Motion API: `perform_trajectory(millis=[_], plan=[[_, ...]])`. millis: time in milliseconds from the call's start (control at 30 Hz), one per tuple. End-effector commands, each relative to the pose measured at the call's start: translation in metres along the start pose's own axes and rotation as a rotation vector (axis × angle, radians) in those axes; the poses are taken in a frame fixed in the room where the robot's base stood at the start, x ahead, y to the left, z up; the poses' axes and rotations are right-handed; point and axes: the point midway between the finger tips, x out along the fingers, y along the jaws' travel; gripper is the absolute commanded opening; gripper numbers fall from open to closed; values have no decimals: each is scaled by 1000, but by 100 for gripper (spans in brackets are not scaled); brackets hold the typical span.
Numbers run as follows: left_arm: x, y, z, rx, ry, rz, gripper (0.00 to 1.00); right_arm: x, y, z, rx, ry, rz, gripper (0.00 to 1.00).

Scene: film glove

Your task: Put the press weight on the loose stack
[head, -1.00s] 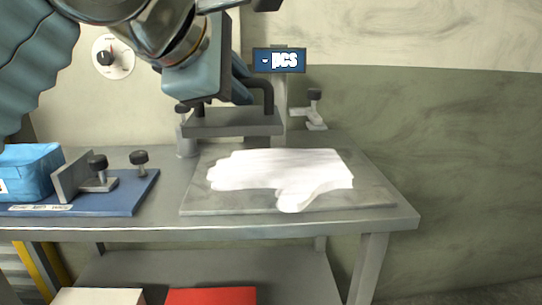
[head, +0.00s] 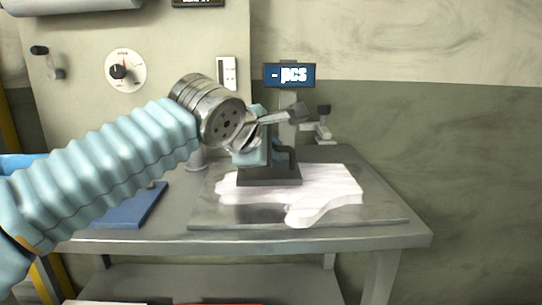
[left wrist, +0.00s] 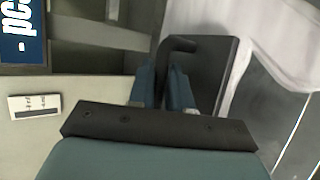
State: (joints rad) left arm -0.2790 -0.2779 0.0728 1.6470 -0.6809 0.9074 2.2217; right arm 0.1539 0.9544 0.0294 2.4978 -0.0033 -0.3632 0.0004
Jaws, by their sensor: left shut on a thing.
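The press weight (head: 268,176) is a dark flat block with a bent handle (head: 290,158). My left gripper (head: 262,158) is shut on its handle. The loose stack (head: 325,190) is a white, glove-shaped pile on a grey plate. The weight looks level, over the back left part of the stack; I cannot tell whether it touches. In the left wrist view the weight (left wrist: 222,62) is beyond my left gripper's blue fingers (left wrist: 163,85), with the white stack (left wrist: 285,30) beside it. My right gripper is not in view.
The grey plate (head: 230,218) lies on a metal table (head: 400,238). A display reading "- pcs" (head: 290,75) stands behind it. A small clamp with a black knob (head: 322,122) is at the back right. A blue board (head: 128,212) lies to the left, partly behind my arm.

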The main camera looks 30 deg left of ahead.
Motion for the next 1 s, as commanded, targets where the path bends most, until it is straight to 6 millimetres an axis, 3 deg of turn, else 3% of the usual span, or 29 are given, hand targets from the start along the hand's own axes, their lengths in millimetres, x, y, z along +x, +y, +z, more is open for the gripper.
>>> perform_trajectory(millis=[633, 667, 800, 1000], plan=[[8, -14, -4, 0, -1, 6, 0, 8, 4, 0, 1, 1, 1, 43], [8, -14, -4, 0, 0, 2, 20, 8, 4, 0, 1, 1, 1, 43], [8, -13, -4, 0, 0, 2, 42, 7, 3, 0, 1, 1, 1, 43], [8, -13, -4, 0, 0, 2, 45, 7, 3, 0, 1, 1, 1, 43]])
